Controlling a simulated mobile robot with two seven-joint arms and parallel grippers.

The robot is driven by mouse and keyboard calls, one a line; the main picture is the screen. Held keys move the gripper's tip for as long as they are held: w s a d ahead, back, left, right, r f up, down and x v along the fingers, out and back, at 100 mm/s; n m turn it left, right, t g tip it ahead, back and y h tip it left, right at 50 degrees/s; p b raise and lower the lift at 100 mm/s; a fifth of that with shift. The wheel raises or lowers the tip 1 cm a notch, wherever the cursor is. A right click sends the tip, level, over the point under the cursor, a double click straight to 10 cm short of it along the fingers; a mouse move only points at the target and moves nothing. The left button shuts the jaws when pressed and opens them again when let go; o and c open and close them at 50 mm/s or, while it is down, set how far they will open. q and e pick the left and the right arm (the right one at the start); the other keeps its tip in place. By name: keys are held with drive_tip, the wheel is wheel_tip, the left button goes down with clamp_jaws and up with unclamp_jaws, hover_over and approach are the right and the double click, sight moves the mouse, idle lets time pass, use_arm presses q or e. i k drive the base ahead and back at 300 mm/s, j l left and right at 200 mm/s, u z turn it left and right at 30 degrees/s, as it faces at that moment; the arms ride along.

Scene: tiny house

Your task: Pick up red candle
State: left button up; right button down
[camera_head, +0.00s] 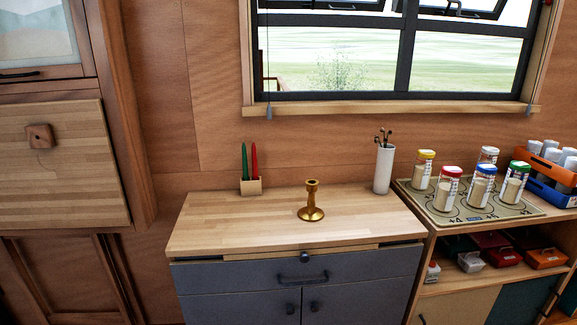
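A red candle (254,161) stands upright in a small light wooden holder (251,187) at the back left of a wooden cabinet top. A green candle (244,162) stands upright in the same holder, just left of the red one. A brass candlestick (311,203) stands in the middle of the top, to the right of the holder, with no candle in it. Neither of my grippers is in view.
The cabinet top (220,225) has clear room around the candlestick. A white cylinder with thin sticks (383,169) stands at its back right. Several lidded jars stand on a patterned mat (500,212) further right, near an orange crate (560,199). A window is above.

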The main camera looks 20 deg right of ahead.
sight(254, 149)
drive_tip(key=i+z, duration=0.4)
drive_tip(key=z, duration=0.2)
drive_tip(key=i+l+z, duration=0.1)
drive_tip(key=l+z, duration=0.25)
drive_tip(key=i+l+z, duration=0.3)
drive_tip(key=l, duration=0.15)
drive_tip(key=k+l, duration=0.05)
drive_tip(key=k, duration=0.05)
